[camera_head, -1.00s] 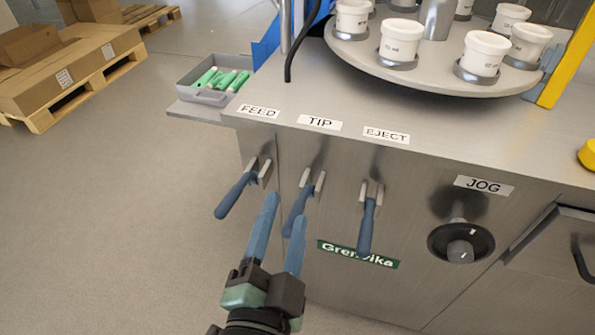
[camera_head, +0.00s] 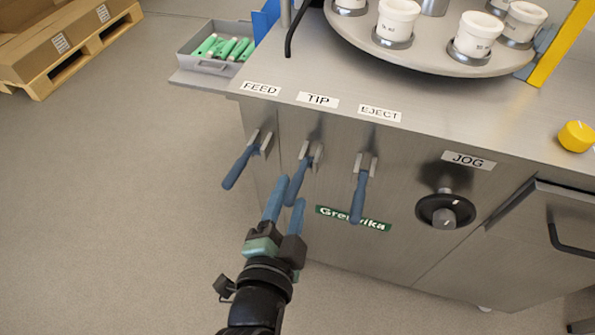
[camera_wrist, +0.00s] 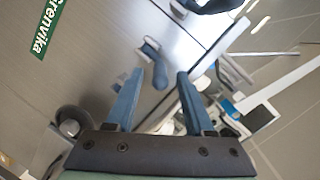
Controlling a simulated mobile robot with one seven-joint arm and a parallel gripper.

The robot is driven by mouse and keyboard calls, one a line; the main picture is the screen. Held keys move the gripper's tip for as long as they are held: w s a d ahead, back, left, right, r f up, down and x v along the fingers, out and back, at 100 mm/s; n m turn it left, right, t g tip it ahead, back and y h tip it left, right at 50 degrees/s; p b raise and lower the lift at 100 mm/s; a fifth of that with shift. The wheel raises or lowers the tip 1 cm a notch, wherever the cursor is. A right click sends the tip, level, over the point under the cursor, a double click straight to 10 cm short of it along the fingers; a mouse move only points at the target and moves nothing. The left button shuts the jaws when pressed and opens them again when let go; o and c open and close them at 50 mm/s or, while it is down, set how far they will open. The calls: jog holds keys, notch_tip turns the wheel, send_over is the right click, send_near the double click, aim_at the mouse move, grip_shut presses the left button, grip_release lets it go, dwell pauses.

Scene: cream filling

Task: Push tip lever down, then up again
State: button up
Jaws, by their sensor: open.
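The tip lever (camera_head: 301,178) is a blue handle in a grey bracket on the cabinet front, below the TIP label (camera_head: 318,100). It slants down and outward. My gripper (camera_head: 287,196) is open, its two blue fingers apart at the lever's lower end in the head view. Contact cannot be told. In the wrist view, my open gripper (camera_wrist: 157,82) has a blue lever handle (camera_wrist: 159,72) beyond and between its fingertips; I cannot tell which lever it is. Nothing is seen held.
The feed lever (camera_head: 239,166) is close on the left, the eject lever (camera_head: 359,196) on the right. A jog knob (camera_head: 446,210) is further right. A tray of green tubes (camera_head: 205,66) and a turntable with white cups (camera_head: 398,18) are above.

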aim_at(296, 181)
jog(key=shift+x, duration=3.05)
grip_shut()
